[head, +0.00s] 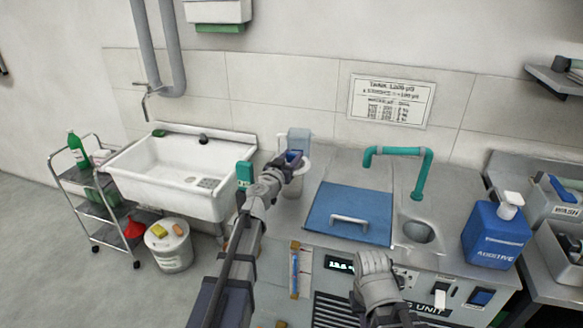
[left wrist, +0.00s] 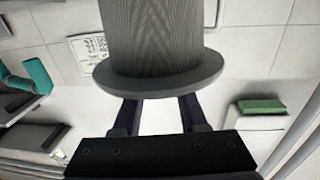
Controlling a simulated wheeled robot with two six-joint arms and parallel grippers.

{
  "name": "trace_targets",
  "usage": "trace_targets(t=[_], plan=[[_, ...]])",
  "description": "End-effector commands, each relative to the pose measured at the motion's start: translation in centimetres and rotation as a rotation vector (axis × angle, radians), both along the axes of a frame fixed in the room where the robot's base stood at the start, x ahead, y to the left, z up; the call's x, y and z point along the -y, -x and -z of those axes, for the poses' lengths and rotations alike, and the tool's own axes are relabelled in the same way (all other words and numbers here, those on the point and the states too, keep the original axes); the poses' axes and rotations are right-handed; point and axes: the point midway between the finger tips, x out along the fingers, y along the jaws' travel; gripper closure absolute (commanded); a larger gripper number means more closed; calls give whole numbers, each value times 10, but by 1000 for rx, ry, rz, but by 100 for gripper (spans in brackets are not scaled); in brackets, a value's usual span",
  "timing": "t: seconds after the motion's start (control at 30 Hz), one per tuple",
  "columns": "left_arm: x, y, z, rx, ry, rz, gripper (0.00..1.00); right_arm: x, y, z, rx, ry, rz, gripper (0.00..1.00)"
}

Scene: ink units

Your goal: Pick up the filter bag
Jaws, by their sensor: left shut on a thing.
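The filter bag is a grey, ribbed cylinder with a wide flange. In the head view the bag (head: 292,188) hangs below its pale ring, partly hidden by my left arm. My left gripper (head: 293,158) is shut on it at the flange end. In the left wrist view the bag (left wrist: 165,35) fills the top middle, and the fingers of my left gripper (left wrist: 158,112) meet its flange. My right gripper (head: 375,272) is over the front of the unit; its jaw state is unclear.
A blue lid (head: 350,208) with a handle lies on the counter, beside a teal pipe (head: 428,170) and a round opening (head: 419,232). A blue additive jug (head: 490,235) stands at right. A white sink (head: 185,165), trolley (head: 85,175) and bucket (head: 172,250) are at left.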

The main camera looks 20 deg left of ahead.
Motion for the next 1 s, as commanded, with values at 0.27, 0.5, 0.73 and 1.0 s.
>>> trace_targets(t=[0.27, 0.5, 0.73, 1.0], plan=[[0, 0, -21, 0, 0, 0, 100, 0, 0, -21, 0, 0, 0, 100], [0, 0, -57, 1, 0, 0, 100, 0, 0, -57, 0, 0, 1, 100], [0, 0, -91, 1, 0, 0, 100, 0, 0, -91, 0, 0, 1, 100], [0, 0, -101, 1, 0, 0, 100, 0, 0, -100, 0, 0, 1, 100]])
